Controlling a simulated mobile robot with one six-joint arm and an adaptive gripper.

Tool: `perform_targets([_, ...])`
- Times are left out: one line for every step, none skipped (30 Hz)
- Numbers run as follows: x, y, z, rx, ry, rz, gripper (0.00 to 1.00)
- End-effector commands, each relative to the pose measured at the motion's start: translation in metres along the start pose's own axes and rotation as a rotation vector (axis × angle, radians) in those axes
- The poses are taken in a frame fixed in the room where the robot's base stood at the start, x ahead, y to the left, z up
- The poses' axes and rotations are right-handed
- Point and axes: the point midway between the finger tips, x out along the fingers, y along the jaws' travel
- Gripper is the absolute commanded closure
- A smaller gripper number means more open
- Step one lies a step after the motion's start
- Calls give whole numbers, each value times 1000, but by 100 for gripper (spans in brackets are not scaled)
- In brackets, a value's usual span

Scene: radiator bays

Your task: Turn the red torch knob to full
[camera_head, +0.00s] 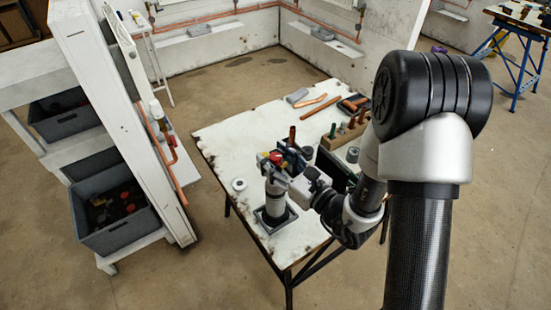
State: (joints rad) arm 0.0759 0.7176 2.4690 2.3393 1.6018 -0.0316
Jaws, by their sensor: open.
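The torch (275,199) stands upright near the left edge of the white worktable, its grey cylinder set in a dark square holder (272,219). The red knob (276,157) shows small at the top of the torch, beside a yellow spot. My gripper (289,178) reaches in from the right, close to the upper part of the torch. Its jaws are open. At this size I cannot tell whether a finger touches the torch or the knob, and the knob's setting cannot be read.
A white roll (239,184) lies left of the torch. A dark blue tool (292,156) stands just behind it. The white panel (120,120) with pipework stands left, across a floor gap.

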Motion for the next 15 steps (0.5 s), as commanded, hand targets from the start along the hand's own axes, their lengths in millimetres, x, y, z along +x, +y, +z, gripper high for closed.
perform_targets([0, 0, 0, 0, 0, 0, 53])
perform_targets([0, 0, 0, 0, 0, 0, 54])
perform_targets([0, 0, 0, 0, 0, 0, 57])
perform_targets([0, 0, 0, 0, 0, 0, 59])
perform_targets([0, 0, 0, 0, 0, 0, 61])
perform_targets([0, 0, 0, 0, 0, 0, 63])
perform_targets([0, 0, 0, 0, 0, 0, 65])
perform_targets([0, 0, 0, 0, 0, 0, 67])
perform_targets([0, 0, 0, -1, 0, 0, 70])
perform_targets([0, 0, 0, -1, 0, 0, 72])
perform_targets([0, 0, 0, -1, 0, 0, 74])
perform_targets([0, 0, 0, -1, 0, 0, 77])
perform_targets([0, 0, 0, -1, 0, 0, 79])
perform_targets([0, 0, 0, -1, 0, 0, 81])
perform_targets([0, 0, 0, -1, 0, 0, 83])
